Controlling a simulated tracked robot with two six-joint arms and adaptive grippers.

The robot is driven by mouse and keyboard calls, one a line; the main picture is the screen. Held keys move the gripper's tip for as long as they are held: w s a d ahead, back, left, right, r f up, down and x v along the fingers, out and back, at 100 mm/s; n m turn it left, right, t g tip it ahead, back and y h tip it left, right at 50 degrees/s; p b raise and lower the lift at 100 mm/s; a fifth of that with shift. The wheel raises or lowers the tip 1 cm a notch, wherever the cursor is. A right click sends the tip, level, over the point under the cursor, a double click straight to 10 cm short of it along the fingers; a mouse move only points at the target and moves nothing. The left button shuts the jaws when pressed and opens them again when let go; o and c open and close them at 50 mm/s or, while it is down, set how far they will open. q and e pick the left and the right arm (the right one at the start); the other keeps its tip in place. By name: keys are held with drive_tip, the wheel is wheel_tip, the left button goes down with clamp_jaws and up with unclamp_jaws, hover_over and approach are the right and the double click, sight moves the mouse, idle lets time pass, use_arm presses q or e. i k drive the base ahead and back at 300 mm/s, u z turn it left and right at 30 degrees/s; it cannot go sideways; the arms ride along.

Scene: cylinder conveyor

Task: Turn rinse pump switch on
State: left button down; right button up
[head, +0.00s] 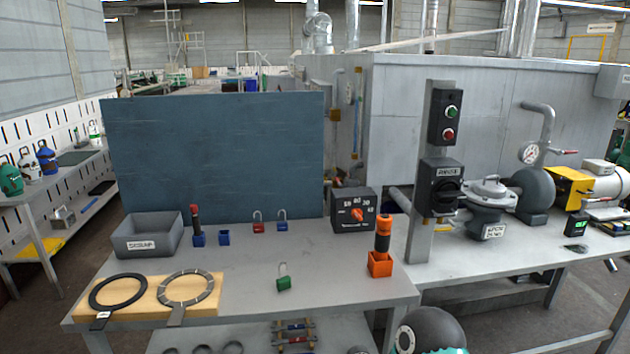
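The rinse pump switch (441,187) is a black box with a label reading RINSE on its upper part and a dark rotary handle on its front. It is mounted on a grey upright post (419,236) at the right of the front table. The handle is dark on dark, and I cannot tell its position for certain. Above it on the post is a black button box (447,118) with a green button over a red one. Neither of my grippers shows in the head view.
The front table (240,260) holds a grey bin, two rings on a wooden board, padlocks, a dial box (354,209) and an orange holder (380,263) left of the post. A valve (488,205) and gauge pipework stand close right of the switch. Space before the switch looks clear.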

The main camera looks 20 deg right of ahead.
sight(446, 192)
drive_tip(key=u, duration=1.7)
drive_tip(key=i, duration=0.1)
drive_tip(key=z, duration=3.4)
drive_tip(key=i, duration=0.4)
drive_tip(key=u, duration=0.25)
drive_tip(key=k, duration=0.4)
drive_tip(key=u, duration=0.45)
drive_tip(key=i, duration=0.55)
drive_tip(key=u, duration=0.15)
